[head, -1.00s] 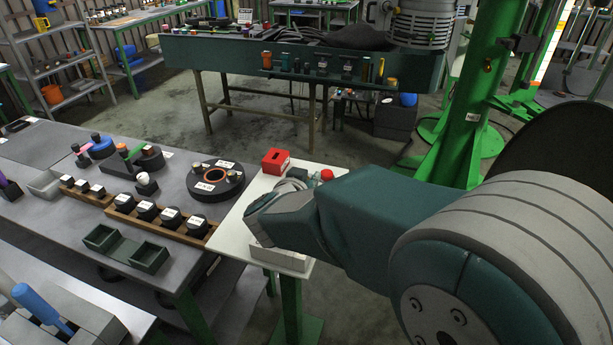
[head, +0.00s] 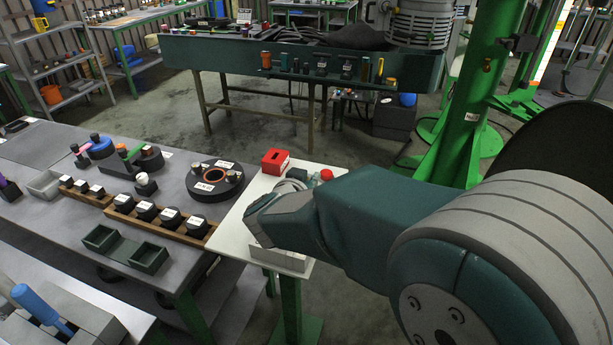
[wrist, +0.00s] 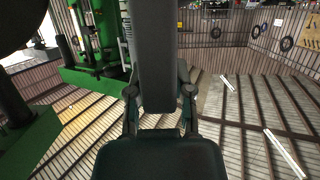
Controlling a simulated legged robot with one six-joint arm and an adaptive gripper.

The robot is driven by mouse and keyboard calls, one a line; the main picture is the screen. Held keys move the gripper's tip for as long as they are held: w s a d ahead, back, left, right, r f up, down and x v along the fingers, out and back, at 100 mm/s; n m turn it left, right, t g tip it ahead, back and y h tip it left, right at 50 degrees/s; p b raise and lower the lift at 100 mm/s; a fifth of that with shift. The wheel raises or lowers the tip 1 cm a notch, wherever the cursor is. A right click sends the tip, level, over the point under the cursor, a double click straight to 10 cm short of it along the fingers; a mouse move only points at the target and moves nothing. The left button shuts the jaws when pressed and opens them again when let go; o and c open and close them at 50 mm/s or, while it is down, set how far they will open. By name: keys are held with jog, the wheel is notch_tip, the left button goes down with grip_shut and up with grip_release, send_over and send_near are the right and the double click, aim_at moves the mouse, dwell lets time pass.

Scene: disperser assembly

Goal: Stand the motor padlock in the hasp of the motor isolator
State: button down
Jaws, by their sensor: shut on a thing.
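A white-topped stand (head: 237,236) is right of the grey bench in the head view. A red box with a dark slot on top (head: 276,161) and a round red knob (head: 326,175) sit at its far side. I cannot tell which part is the motor isolator; no hasp shows clearly. My gripper (head: 262,207) is low over the stand, largely covered by my arm. The wrist view shows my gripper (wrist: 160,105) from behind, with dark linkages either side of a dark grey upright piece. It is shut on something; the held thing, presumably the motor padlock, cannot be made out.
A light grey box (head: 280,259) is at the stand's near edge. A green column (head: 463,130) stands behind my arm. Open floor lies beyond the stand.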

jog(key=shift+f, duration=2.05)
jog(key=shift+c, duration=2.2)
grip_release()
jog(key=shift+f, duration=0.1)
jog(key=shift+s, duration=0.1)
jog(key=v, duration=1.1)
jog(key=shift+s+a, duration=0.2)
jog(key=shift+s, duration=0.15)
